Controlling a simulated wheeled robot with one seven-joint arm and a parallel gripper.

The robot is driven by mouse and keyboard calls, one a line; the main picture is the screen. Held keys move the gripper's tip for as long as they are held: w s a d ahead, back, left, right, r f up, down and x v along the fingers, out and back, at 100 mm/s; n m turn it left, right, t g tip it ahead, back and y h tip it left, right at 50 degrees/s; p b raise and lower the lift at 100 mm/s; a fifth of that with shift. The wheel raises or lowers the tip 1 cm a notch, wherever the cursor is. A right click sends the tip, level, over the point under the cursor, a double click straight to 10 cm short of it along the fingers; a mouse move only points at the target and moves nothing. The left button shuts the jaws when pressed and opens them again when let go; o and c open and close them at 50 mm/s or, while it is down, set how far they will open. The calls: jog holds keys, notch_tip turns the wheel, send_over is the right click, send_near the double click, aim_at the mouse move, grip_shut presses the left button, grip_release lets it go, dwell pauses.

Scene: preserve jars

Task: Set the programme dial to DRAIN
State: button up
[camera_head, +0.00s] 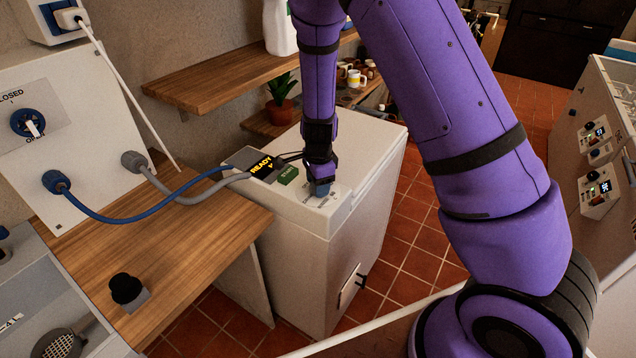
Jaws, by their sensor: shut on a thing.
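The white machine (350,235) stands in the middle, with its controls on the top face. The programme dial (322,190) is a small blue-grey knob on a pale label plate (336,203) near the front edge of the top. My gripper (321,182) points down from above and is shut on the dial. The gripper covers most of the dial, so I cannot tell where it points. The plate's lettering is too small and partly hidden to read. Left of the dial, a black display (262,166) reads READY with a tick, beside a green START button (288,175).
A blue hose (130,218) and a grey hose (185,198) run from the wall panel (70,140) toward the display. A wooden counter (185,255) with a black knob (126,288) lies left. Behind are a shelf (215,75) and a potted plant (281,100). Tiled floor lies right.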

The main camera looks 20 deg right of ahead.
jog(key=m, duration=0.5)
jog(key=shift+w, duration=0.1)
jog(key=shift+m, duration=2.3)
jog(key=o, duration=0.9)
jog(key=r, duration=1)
jog(key=shift+s+a+r, duration=0.2)
jog(key=shift+a+r, duration=0.05)
jog(key=shift+r, duration=0.15)
